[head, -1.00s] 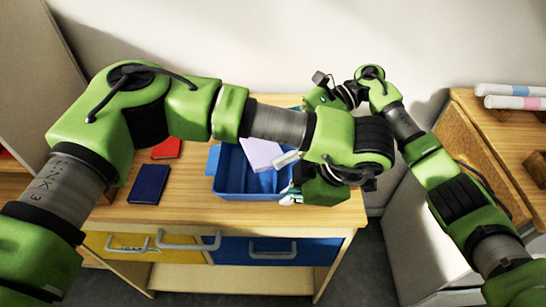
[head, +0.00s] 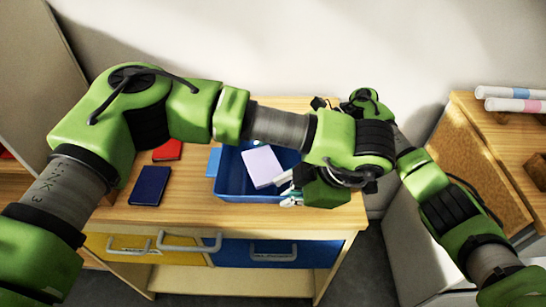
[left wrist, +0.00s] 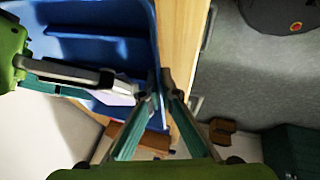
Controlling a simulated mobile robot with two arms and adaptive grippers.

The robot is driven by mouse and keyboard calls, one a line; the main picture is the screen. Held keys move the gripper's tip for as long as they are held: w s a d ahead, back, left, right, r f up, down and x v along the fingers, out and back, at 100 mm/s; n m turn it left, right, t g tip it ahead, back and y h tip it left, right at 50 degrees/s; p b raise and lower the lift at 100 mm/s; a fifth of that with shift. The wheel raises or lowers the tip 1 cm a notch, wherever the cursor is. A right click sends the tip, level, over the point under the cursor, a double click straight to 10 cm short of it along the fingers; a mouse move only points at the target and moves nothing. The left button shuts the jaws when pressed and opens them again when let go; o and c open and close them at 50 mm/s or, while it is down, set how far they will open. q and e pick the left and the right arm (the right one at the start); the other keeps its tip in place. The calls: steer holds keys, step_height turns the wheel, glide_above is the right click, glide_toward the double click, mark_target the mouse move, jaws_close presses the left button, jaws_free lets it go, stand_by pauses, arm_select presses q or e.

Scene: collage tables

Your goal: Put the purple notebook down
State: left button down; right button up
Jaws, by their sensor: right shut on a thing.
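The purple notebook (head: 261,166) is over the inside of the blue bin (head: 232,192), tilted. My right gripper (head: 282,178) is shut on the notebook's right edge, largely hidden behind my left arm. In the left wrist view, the right gripper (left wrist: 108,80) comes in from the left, with a pale sliver of the notebook (left wrist: 118,98) beside it. My left gripper (head: 291,198) is at the bin's front right. In the left wrist view its fingertips (left wrist: 158,82) are close together at the bin's rim; whether they clamp it is unclear.
A dark blue notebook (head: 150,186) and a red notebook (head: 168,150) lie on the wooden table (head: 190,205), left of the bin. Yellow and blue drawers with handles (head: 272,253) are below. A wooden cabinet with white rolls (head: 515,104) stands at right.

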arm_select(q)
steer(key=shift+s, duration=0.1)
arm_select(e)
steer(key=shift+s+f, duration=0.1)
steer(key=shift+f, duration=0.45)
steer(key=o, duration=0.9)
steer(key=shift+d+f, duration=0.1)
steer(key=shift+f, duration=0.05)
steer(key=v, duration=0.4)
steer(key=r+v, duration=0.1)
steer(key=v, duration=0.7)
steer(key=shift+r, duration=0.45)
arm_select(q)
steer(key=c, duration=2.2)
jaws_free()
arm_select(e)
steer(key=shift+w, duration=0.2)
